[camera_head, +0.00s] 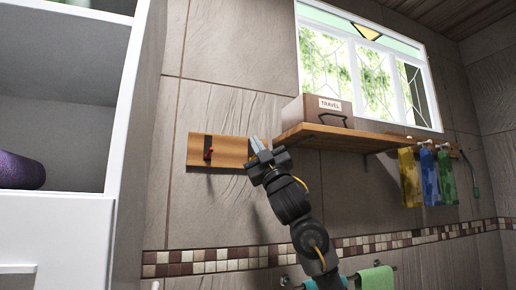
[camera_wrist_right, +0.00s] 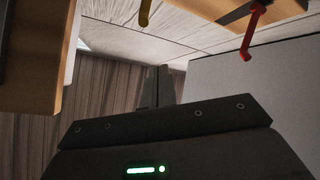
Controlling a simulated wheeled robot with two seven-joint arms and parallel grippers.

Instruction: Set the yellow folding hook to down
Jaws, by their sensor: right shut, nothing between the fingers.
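A wooden board (camera_head: 228,150) is fixed to the tiled wall and carries the hooks. The yellow folding hook (camera_wrist_right: 145,12) shows at the top of the right wrist view, its upper part cut off by the frame edge. In the head view it is hidden, with my right gripper in front of the board's right end. A red hook (camera_head: 208,154) sticks out from the board's left part; it also shows in the right wrist view (camera_wrist_right: 253,30). My right gripper (camera_head: 256,144) is shut and empty, its fingertips close to the board. My left gripper is out of view.
A wooden shelf (camera_head: 355,136) with a box labelled TRAVEL (camera_head: 318,112) stands just right of my right gripper. A white cabinet (camera_head: 120,130) is at the left. Coloured cloths (camera_head: 430,175) hang at the right; a green towel (camera_head: 375,278) hangs below.

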